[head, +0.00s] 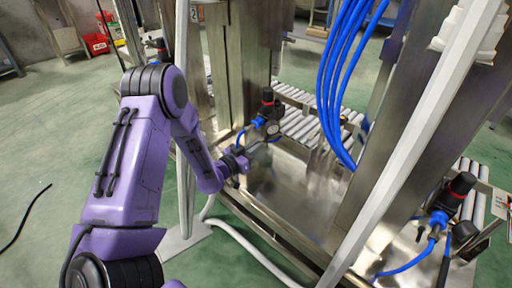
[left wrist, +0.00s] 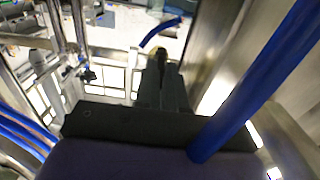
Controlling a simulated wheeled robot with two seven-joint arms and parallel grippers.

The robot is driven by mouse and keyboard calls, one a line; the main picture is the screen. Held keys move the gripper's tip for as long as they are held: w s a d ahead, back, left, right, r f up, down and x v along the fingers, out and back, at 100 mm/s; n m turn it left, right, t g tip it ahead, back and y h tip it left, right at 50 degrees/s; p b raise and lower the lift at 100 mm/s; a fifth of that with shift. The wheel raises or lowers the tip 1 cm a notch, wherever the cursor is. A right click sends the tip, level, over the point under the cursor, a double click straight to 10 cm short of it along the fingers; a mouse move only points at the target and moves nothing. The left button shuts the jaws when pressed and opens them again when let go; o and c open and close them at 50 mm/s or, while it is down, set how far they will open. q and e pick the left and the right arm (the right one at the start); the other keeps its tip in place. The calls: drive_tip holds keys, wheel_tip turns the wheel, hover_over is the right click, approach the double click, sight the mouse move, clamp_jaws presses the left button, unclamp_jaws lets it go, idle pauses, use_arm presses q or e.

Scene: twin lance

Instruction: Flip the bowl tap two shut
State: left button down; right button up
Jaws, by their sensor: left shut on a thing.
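A black filter unit (head: 268,102) with a red ring and a round gauge stands on the near edge of the steel frame, in the middle of the head view. My left gripper (head: 249,148) is just below and left of it, at the level of its lower end. In the left wrist view, the dark fingers (left wrist: 163,82) are close together with a small dark part between their tips. This seems to be the bowl tap, but its lever is too small and hidden to read its angle. My right gripper is not in view.
Blue hoses (head: 338,70) hang over the frame right of the filter unit. A second black unit with a red ring (head: 462,186) stands at the right. A pale diagonal post (head: 415,145) crosses between.

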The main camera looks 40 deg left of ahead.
use_arm(q)
drive_tip(key=c, duration=1.2)
unclamp_jaws()
drive_tip(key=s+p, duration=0.1)
drive_tip(key=s, duration=0.6)
drive_tip(key=s+a+p, duration=0.1)
drive_tip(key=s, duration=0.2)
drive_tip(key=shift+s+p, duration=0.3)
drive_tip(key=shift+p, duration=0.05)
